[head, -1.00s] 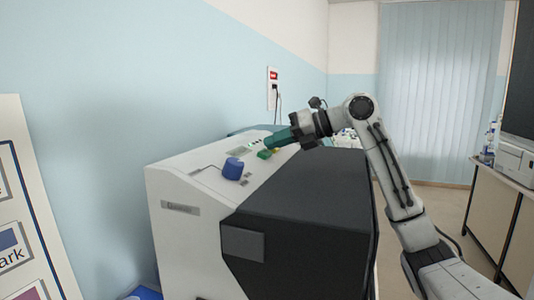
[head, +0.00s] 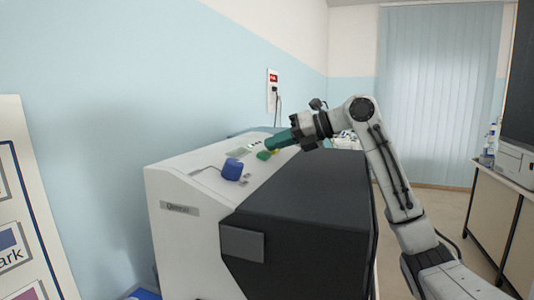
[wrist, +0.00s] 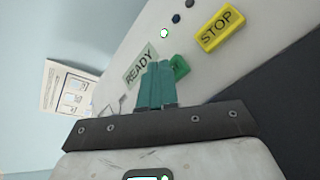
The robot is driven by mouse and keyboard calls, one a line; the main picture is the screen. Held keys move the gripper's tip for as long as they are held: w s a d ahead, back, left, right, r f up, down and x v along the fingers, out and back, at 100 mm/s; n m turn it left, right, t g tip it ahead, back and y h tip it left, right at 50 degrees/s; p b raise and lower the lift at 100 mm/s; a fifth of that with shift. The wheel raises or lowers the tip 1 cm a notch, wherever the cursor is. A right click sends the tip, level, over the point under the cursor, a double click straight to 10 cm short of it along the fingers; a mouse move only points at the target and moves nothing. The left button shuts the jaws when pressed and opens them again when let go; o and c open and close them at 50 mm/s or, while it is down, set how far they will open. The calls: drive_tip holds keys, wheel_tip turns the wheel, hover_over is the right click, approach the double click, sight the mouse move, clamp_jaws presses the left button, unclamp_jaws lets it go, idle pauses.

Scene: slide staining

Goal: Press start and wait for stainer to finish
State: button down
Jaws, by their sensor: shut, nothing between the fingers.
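The stainer (head: 185,245) is a white and dark grey machine in the head view, with controls on its sloping white top. My gripper (head: 267,144) is shut and empty, its teal fingers just above the green button (head: 263,155). In the wrist view my gripper (wrist: 157,65) partly covers the green button (wrist: 180,67), so most of its lettering is hidden. I cannot tell whether the fingertips touch it. A display (wrist: 138,66) reads READY. A yellow STOP button (wrist: 220,29) lies to the right, and a small green light (wrist: 164,33) shows above.
A blue object (head: 232,169) stands on the stainer's top near its front left edge. A wall outlet (head: 273,77) with a plug and cord is behind. A printed sheet (wrist: 66,90) shows left of the stainer in the wrist view. A side bench (head: 495,210) stands at the right.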

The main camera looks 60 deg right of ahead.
drive_tip(key=shift+w+a+f, duration=0.3)
drive_tip(key=shift+w+f, duration=0.2)
drive_tip(key=shift+f, duration=0.15)
drive_tip(key=shift+r, duration=0.55)
drive_tip(key=shift+s+r+p, duration=0.25)
drive_tip(key=shift+r+p, duration=0.35)
drive_tip(key=shift+r, duration=0.5)
drive_tip(key=shift+s+r+p, duration=0.25)
drive_tip(key=shift+r+p, duration=0.35)
drive_tip(key=shift+r, duration=0.45)
drive_tip(key=shift+r+y, duration=0.1)
drive_tip(key=shift+y, duration=0.2)
drive_tip(key=shift+s, duration=0.2)
